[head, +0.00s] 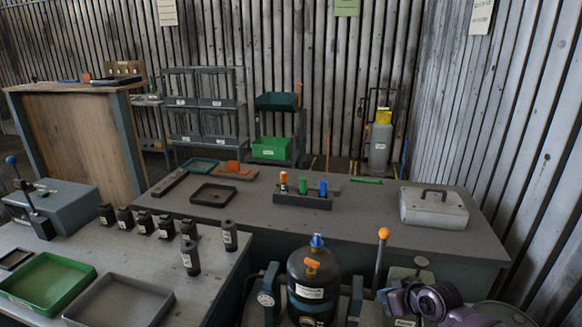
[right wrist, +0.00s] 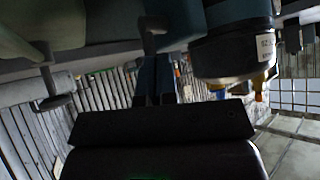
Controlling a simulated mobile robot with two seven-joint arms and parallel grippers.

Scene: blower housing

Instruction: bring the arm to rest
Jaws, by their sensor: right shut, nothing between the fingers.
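My right arm (head: 430,300) shows at the lower right of the head view as purple and grey links, folded near the front edge. In the right wrist view, my right gripper (right wrist: 154,72) shows as two dark fingers close side by side, shut with nothing between them. My left arm and left gripper are not in the head view. A black rounded tank (head: 312,292) with a white label, a blue top and an orange handle stands left of my right arm. A dark round body with a label (right wrist: 235,50) is close to the fingers in the wrist view.
An orange-knobbed lever (head: 383,234) rises beside the tank. The dark bench (head: 390,215) behind holds a grey case (head: 433,207) and a block of coloured pieces (head: 302,199). The left table has a green tray (head: 47,283) and several black cylinders (head: 189,257).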

